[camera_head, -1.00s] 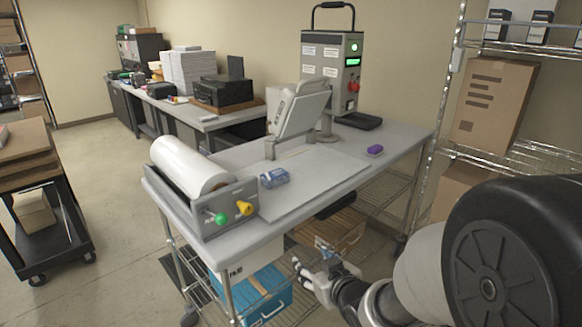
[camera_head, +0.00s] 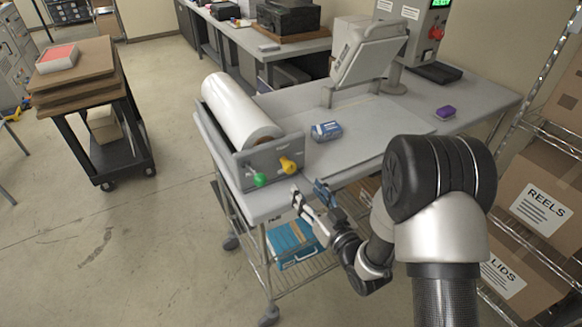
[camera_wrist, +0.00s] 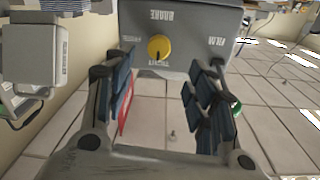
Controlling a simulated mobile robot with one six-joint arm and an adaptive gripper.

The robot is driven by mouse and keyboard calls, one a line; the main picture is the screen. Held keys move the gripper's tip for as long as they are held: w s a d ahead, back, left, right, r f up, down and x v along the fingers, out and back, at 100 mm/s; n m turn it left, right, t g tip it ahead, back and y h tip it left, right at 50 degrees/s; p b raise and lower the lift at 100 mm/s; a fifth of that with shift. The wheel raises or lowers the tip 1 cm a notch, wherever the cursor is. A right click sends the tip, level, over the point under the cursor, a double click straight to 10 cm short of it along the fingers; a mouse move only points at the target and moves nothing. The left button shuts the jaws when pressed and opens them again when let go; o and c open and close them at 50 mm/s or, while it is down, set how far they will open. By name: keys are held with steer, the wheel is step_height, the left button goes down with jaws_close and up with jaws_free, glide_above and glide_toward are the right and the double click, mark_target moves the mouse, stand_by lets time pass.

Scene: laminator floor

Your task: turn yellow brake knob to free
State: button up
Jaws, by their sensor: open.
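The yellow brake knob (camera_head: 291,165) sits on the grey front panel (camera_head: 268,160) of the film roll stand. In the wrist view the yellow knob (camera_wrist: 158,48) appears ahead, between and beyond my fingertips, with a dark mark on its face pointing down in the picture. The panel lettering is upside down there; "BRAKE" and "FILM" are readable, the smaller labels are not clear. My gripper (camera_head: 309,190) is open and empty, just in front of and right of the knob, apart from it. A green knob (camera_head: 258,180) is left of the yellow one.
A white film roll (camera_head: 240,112) lies behind the panel. A blue-and-white box (camera_head: 326,131) and a purple item (camera_head: 445,112) lie on the bench. A blue crate (camera_head: 292,243) is on the shelf below. A cart (camera_head: 98,135) stands left, with open floor between.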

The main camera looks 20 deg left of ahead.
mark_target(291, 170)
steer(key=x, duration=1.1)
steer(key=shift+c, duration=0.3)
steer(key=c, duration=1)
